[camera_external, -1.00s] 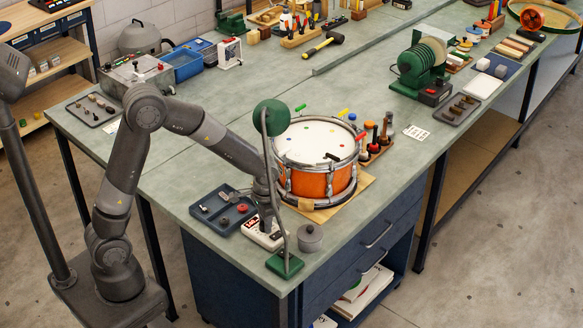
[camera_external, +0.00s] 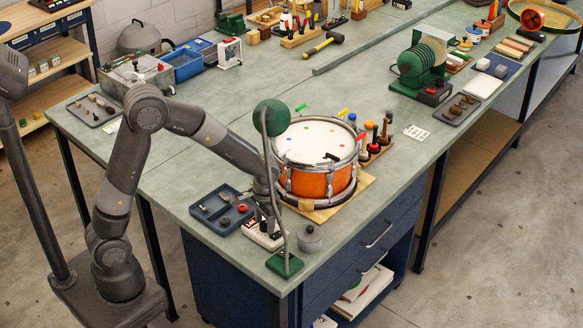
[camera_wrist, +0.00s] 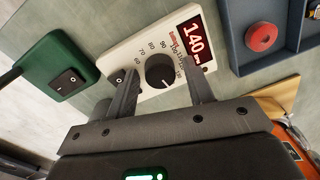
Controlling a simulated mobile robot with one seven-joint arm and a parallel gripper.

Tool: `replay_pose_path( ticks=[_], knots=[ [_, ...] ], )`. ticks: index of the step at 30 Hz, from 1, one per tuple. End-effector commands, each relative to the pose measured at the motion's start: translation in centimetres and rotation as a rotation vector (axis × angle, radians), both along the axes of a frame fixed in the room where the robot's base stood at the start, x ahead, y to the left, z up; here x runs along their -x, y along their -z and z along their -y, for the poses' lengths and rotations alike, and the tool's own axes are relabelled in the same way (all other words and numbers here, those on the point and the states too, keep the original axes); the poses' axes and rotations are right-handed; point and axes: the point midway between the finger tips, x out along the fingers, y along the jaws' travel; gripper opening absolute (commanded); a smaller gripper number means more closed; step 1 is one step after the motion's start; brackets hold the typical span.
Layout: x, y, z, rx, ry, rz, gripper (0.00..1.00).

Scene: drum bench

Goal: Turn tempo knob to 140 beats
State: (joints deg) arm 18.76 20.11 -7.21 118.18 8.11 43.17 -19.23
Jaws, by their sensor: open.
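The tempo box is a white panel (camera_wrist: 133,52) with a black round knob (camera_wrist: 159,72), a printed number scale and a red display (camera_wrist: 194,40) reading 140. A small black switch sits on its left part. In the external view the white box (camera_external: 262,238) lies near the bench's front corner, partly hidden by my gripper and the lamp stem. My gripper (camera_wrist: 160,84) is open, with one finger on each side of the knob. I cannot tell whether either finger touches it. The knob's pointer mark is too small to read surely.
A green lamp base (camera_external: 284,264) with a switch and a grey lidded pot (camera_external: 310,239) stand close by. A dark blue tray (camera_external: 207,203) holds small parts, including a red one. An orange drum (camera_external: 311,182) stands behind on a wooden board.

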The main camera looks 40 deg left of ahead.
Motion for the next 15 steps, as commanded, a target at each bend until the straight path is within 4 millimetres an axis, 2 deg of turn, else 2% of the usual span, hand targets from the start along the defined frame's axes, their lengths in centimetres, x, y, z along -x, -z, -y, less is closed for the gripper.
replay_pose_path(
  ticks=[15],
  knots=[
    [-0.44, -0.2, 0.25, 0.008, -0.574, 0.011, 0.53]
  ],
)
